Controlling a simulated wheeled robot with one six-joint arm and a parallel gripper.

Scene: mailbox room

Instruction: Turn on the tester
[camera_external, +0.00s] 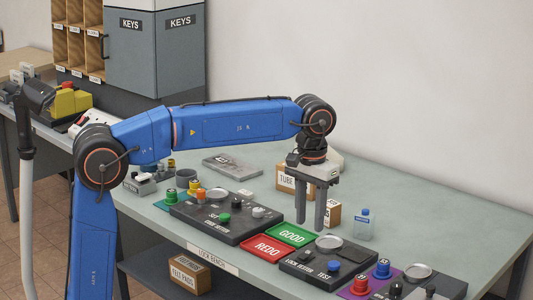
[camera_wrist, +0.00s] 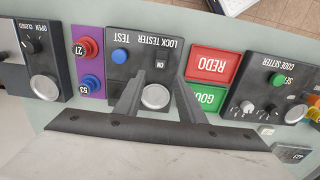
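The lock tester (camera_external: 322,262) is a dark box at the front of the bench, and it also shows in the wrist view (camera_wrist: 127,82). It carries a blue TEST button (camera_wrist: 120,56), a small dark switch (camera_wrist: 160,62) labelled ON and a round silver plate (camera_wrist: 155,96). I cannot tell the switch's position. My gripper (camera_external: 310,226) points down above the tester's far left part. Its two fingers are apart with nothing between them.
A red REDO tray (camera_external: 274,246) and a green GOOD tray (camera_external: 292,235) lie left of the tester; the code setter (camera_external: 190,215) is beyond them. A purple pad (camera_wrist: 90,88) with red and blue round pieces lies right of it in the external view. A bottle (camera_external: 364,226) stands behind.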

